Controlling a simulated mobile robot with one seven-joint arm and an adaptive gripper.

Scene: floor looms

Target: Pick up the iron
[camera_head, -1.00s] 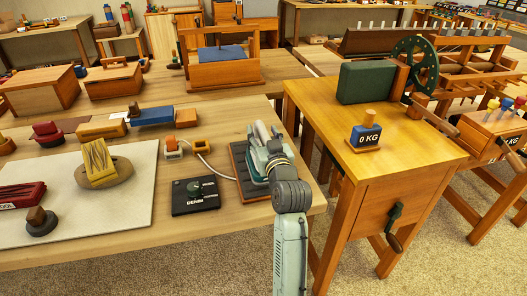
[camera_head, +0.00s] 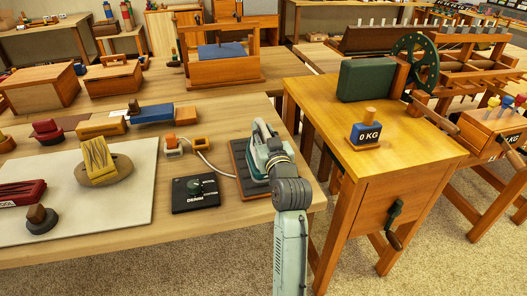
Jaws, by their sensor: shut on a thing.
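The iron (camera_head: 258,137), pale with teal parts, is at the right end of the long wooden table, over a dark slatted pad (camera_head: 238,168). It stands tilted up, its pale looped side showing. My gripper (camera_head: 270,152) is at the iron and shut on it. My wrist and arm hide the iron's near side and most of the fingers. I cannot tell whether the iron still touches the pad.
A pale mat (camera_head: 120,210) holds a stone-like base and several tools. A wooden stand (camera_head: 405,150) with a 0 KG weight (camera_head: 366,133) and a crank stands close on the right.

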